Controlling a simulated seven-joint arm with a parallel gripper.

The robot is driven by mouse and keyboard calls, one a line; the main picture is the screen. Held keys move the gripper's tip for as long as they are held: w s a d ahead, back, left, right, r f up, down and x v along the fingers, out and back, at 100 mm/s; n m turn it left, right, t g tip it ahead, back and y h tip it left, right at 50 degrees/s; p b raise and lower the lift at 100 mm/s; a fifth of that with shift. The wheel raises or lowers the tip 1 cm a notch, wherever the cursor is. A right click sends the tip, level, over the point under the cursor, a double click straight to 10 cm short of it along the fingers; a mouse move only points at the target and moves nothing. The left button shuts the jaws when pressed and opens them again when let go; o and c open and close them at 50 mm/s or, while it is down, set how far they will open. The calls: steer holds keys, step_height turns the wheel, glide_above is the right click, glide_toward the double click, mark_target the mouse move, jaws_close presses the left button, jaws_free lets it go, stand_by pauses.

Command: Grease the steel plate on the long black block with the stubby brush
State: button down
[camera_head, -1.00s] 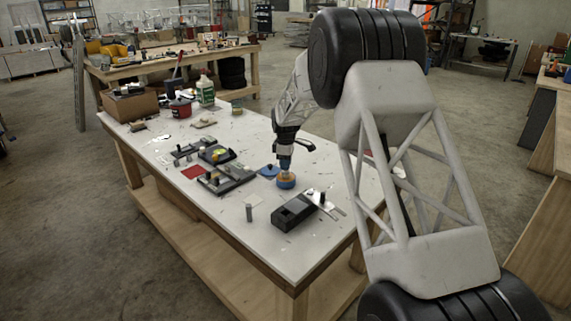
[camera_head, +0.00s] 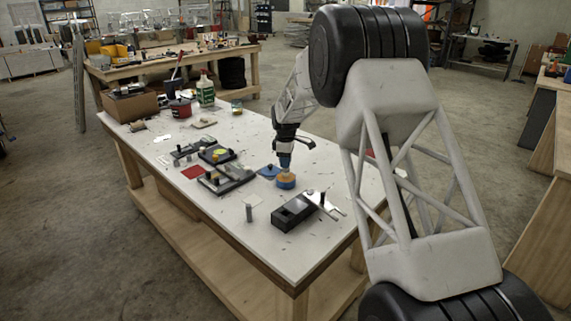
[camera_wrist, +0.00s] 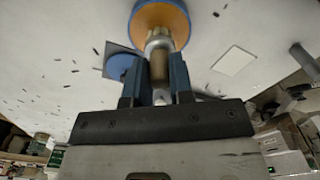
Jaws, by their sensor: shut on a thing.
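My gripper (camera_head: 285,162) is shut on the stubby brush, with its blue fingers on either side of it. In the wrist view the brush (camera_wrist: 158,65) has a short tan handle and a pale metal collar. It points at the blue tin (camera_wrist: 138,38) of orange grease, which stands on the table in the head view (camera_head: 286,183). Another black block (camera_head: 227,182) lies to the left; I cannot tell which carries the steel plate.
A blue lid (camera_head: 268,170) lies just left of the tin. A grey post (camera_head: 249,213) stands near the front edge. A red square (camera_head: 193,172) and more black fixtures (camera_head: 217,154) lie to the left. A green-white bottle (camera_head: 205,92) and cardboard box (camera_head: 133,106) stand farther back.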

steer(key=shift+r, duration=2.9)
steer(key=shift+d, duration=0.1)
steer(key=shift+s+d+r+m, duration=0.15)
steer(key=shift+d+r+m, duration=0.05)
steer(key=shift+d+m, duration=0.2)
steer(key=s+d+r+m, duration=0.3)
steer(key=s+d+m, duration=0.1)
steer(key=d+m, duration=0.3)
steer(key=s+d+r+m, duration=0.3)
steer(key=d+m, duration=0.4)
steer(key=m, duration=0.1)
steer(key=shift+s+d, duration=0.35)
steer(key=shift+s, duration=0.05)
steer(key=s+a+f, duration=0.2)
steer(key=s+a, duration=0.2)
steer(key=a, duration=0.3)
steer(key=s+a+f, duration=0.2)
steer(key=s+a, duration=0.2)
steer(key=a, duration=0.4)
steer(key=shift+s+a, duration=0.3)
steer(key=shift+s, duration=0.1)
steer(key=shift+f, duration=0.25)
